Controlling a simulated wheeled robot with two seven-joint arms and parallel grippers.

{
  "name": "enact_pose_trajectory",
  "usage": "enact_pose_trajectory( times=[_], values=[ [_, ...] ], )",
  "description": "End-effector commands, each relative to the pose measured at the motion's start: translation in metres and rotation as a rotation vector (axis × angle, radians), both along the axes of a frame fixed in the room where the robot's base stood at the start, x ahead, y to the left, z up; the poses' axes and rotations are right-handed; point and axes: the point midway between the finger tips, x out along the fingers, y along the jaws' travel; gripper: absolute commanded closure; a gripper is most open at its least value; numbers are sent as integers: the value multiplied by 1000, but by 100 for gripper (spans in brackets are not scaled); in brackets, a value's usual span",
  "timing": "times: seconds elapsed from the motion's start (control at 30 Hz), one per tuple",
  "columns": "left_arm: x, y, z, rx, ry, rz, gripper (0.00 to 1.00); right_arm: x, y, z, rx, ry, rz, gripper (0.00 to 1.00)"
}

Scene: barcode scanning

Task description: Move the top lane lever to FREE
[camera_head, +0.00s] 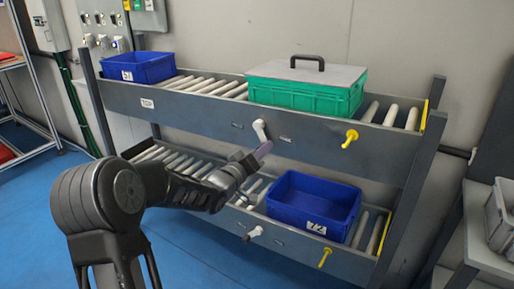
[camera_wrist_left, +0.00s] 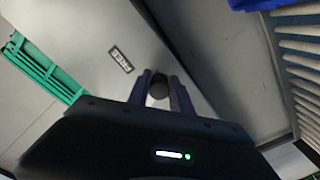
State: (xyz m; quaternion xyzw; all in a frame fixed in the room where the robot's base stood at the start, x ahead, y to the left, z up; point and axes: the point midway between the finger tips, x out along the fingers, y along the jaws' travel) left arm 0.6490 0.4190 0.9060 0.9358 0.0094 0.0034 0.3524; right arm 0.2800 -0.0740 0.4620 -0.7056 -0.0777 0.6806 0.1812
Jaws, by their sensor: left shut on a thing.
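The top lane lever (camera_head: 259,128) is a short white handle on the front rail of the upper roller lane, hanging down toward my left gripper. My left gripper (camera_head: 263,150) reaches in from the left and its purple fingertips are at the lever's lower end. In the left wrist view, the left gripper (camera_wrist_left: 160,92) is shut on the lever, with a dark round part (camera_wrist_left: 159,86) between the fingers. A FREE label (camera_wrist_left: 120,59) is on the rail just up and left of the fingers. My right gripper is out of view.
The upper lane holds a blue bin (camera_head: 138,66) and a green lidded crate (camera_head: 305,97). The lower lane holds another blue bin (camera_head: 312,204) and has its own white lever (camera_head: 252,234). Yellow handles (camera_head: 350,138) stick out at right.

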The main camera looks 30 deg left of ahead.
Motion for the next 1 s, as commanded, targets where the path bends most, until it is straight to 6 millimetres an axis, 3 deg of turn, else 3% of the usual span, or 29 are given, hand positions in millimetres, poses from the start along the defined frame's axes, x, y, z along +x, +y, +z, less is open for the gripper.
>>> enact_pose_trajectory(
  times=[0.03,0.4,0.97,1.0],
  values=[
    [0,2,7,-41,-10,8,100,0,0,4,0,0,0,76],
    [0,-9,13,-263,-14,11,100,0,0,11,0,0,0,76],
    [0,-12,15,-311,-15,9,100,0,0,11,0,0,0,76],
    [0,-12,15,-311,-15,9,72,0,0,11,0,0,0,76]
  ],
)
